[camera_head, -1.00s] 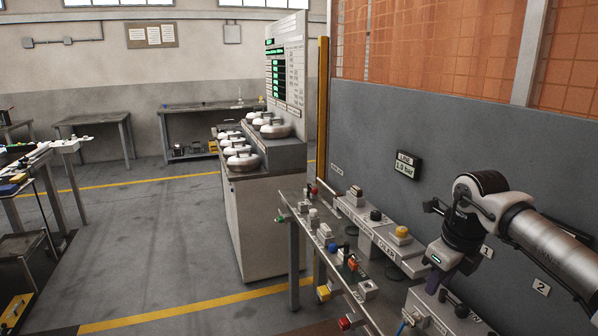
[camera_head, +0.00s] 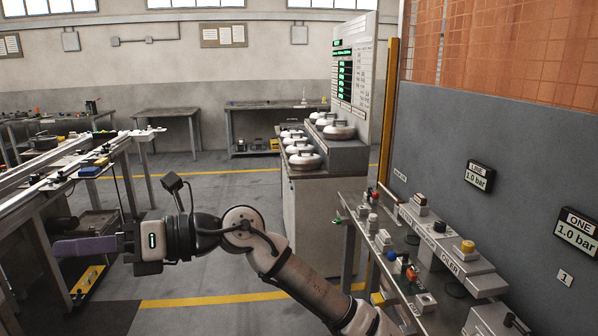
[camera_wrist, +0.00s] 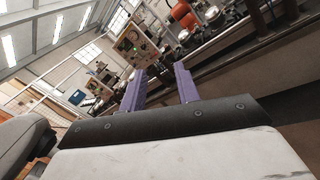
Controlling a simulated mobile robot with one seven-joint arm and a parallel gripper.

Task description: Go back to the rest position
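My gripper (camera_head: 72,247) shows at the lower left of the head view, at the end of my arm, which reaches in from the bottom right. Its purple fingers point left, in front of the left workbench. In the wrist view the two purple fingers of my gripper (camera_wrist: 158,85) stand apart with nothing between them. The gripper is open and empty, and I see it touching nothing.
A workbench with rails (camera_head: 45,165) stands at left. A cabinet (camera_head: 310,215) with round silver pots stands at centre. A bench with valves and buttons (camera_head: 415,275) runs along the grey wall at right. Bare floor (camera_head: 210,215) lies between.

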